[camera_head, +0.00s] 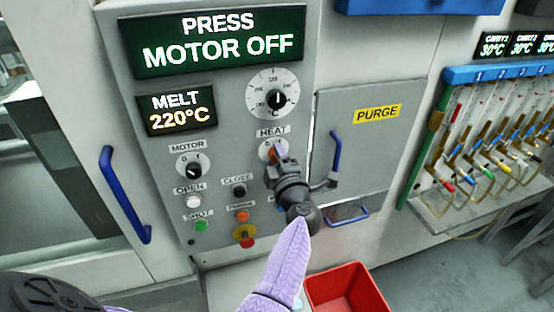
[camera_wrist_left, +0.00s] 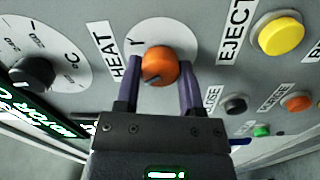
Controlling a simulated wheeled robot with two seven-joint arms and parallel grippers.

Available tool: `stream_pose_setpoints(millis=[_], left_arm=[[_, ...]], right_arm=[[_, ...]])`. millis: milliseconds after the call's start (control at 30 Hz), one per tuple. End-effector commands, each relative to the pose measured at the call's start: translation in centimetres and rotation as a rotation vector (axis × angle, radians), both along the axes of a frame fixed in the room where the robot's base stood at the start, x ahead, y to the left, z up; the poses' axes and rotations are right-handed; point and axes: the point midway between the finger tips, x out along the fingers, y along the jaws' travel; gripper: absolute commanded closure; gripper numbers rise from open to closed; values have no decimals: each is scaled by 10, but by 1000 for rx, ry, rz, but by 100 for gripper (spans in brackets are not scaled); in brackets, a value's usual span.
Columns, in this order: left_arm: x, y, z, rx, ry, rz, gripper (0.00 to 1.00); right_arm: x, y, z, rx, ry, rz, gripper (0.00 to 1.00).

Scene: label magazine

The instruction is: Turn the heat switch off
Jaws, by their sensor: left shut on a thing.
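The heat switch is an orange round knob (camera_wrist_left: 160,66) on a white dial under the HEAT label, and its dark pointer mark faces the lower left of the wrist view. In the head view only a bit of the orange knob (camera_head: 280,147) shows, with a "0" mark at the dial's left; the gripper hides most of the rest. My left gripper (camera_head: 279,160) is at the knob, its two purple-grey fingers (camera_wrist_left: 159,82) on either side of it and shut on it. I cannot tell from the pointer which setting it is at. My right gripper is not in view.
The motor knob (camera_head: 194,168) and several push buttons, including a red stop button (camera_head: 247,242), sit left of and below my gripper. A purge door (camera_head: 368,140) with a blue handle (camera_head: 335,155) is close on the right. A red bin (camera_head: 349,290) stands below.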

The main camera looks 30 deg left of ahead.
Motion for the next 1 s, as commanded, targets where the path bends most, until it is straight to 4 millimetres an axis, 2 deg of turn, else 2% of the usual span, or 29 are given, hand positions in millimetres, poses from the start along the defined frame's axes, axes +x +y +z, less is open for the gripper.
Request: stream_pose_setpoints(millis=[733,767,900,933,1000], left_arm=[[0,0,-2,-57,-59,0,100],[0,0,-2,-57,-59,0,49],[0,0,-2,-56,-60,0,19],[0,0,-2,-56,-60,0,16],[0,0,-1,-55,-61,0,16]], right_arm=[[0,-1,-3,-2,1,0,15],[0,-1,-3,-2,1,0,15],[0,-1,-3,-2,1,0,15],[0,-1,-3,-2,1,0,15],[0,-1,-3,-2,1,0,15]])
